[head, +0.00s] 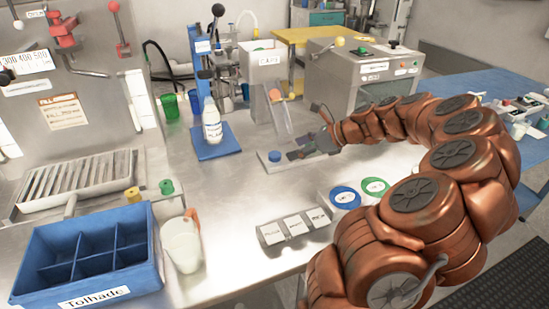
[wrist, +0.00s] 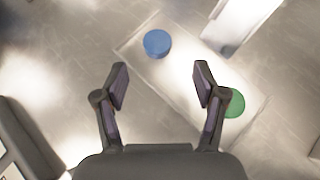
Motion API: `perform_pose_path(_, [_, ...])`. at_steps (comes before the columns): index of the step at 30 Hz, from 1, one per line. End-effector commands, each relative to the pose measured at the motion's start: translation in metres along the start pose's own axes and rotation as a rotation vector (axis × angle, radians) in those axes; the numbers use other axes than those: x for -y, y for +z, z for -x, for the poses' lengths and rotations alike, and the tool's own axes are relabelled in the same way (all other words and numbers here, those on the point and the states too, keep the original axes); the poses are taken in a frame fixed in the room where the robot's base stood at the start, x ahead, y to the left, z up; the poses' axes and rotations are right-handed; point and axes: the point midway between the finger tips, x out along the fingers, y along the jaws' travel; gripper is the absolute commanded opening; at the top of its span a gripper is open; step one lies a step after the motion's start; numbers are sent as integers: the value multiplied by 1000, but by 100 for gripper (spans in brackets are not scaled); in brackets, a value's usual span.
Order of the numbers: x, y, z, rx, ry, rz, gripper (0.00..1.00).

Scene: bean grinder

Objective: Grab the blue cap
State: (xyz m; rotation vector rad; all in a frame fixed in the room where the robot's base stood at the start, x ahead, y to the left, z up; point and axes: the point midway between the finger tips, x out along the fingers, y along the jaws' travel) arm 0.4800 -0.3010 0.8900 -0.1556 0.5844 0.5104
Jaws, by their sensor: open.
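The blue cap (wrist: 157,43) is a small round disc on a pale rectangular plate (wrist: 150,72) in the wrist view. In the head view the blue cap (head: 275,156) sits at the left end of the plate on the steel table. My gripper (wrist: 160,78) is open and empty. In the wrist view its two fingers point toward the cap, with the cap beyond the fingertips and between their lines. In the head view my gripper (head: 290,153) is close to the right of the cap. A green cap (wrist: 235,103) lies partly behind the right finger.
A clear chute (head: 279,115) under the white hopper stands just behind the plate. A white bottle (head: 212,122) on a blue stand is to the left. A blue divided crate (head: 85,258) and a white jug (head: 182,243) are at the front left. The steel table between them is clear.

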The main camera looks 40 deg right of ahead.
Motion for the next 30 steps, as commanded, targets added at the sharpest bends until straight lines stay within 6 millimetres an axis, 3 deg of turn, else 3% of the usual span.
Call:
perform_pose_path(8, [-3, 2, -21, -2, 6, 4, 70])
perform_pose_path(18, [-5, 5, -63, -1, 8, 3, 70])
perform_pose_path(25, [-4, 5, -66, -2, 4, 3, 70])
perform_pose_path(30, [-4, 5, -65, -2, 4, 4, 55])
